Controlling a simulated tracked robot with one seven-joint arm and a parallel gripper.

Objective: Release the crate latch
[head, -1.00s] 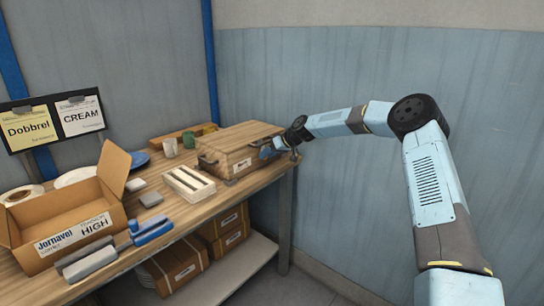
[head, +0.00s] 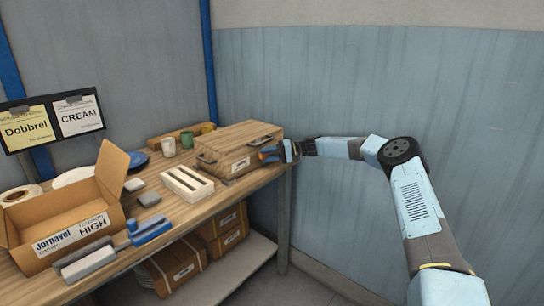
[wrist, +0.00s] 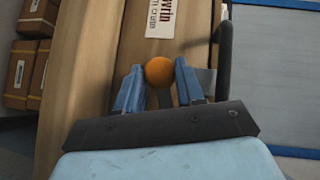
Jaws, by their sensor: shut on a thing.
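The wooden crate (head: 238,145) sits closed at the right end of the bench, with a white label and dark handles on its front. The crate's front also shows in the wrist view (wrist: 115,40). The latch has an orange ball knob (wrist: 159,71) on a grey lever (wrist: 163,98), in front of the crate face. My gripper (wrist: 159,84) is at the crate's front right, its blue fingers on both sides of the latch, shut on it.
A dark handle (wrist: 226,45) stands close to the right finger. A white slotted rack (head: 187,184) and an open cardboard box (head: 65,220) lie along the bench to the left. Cups (head: 169,147) stand behind. The blue wall (head: 400,100) is behind my arm.

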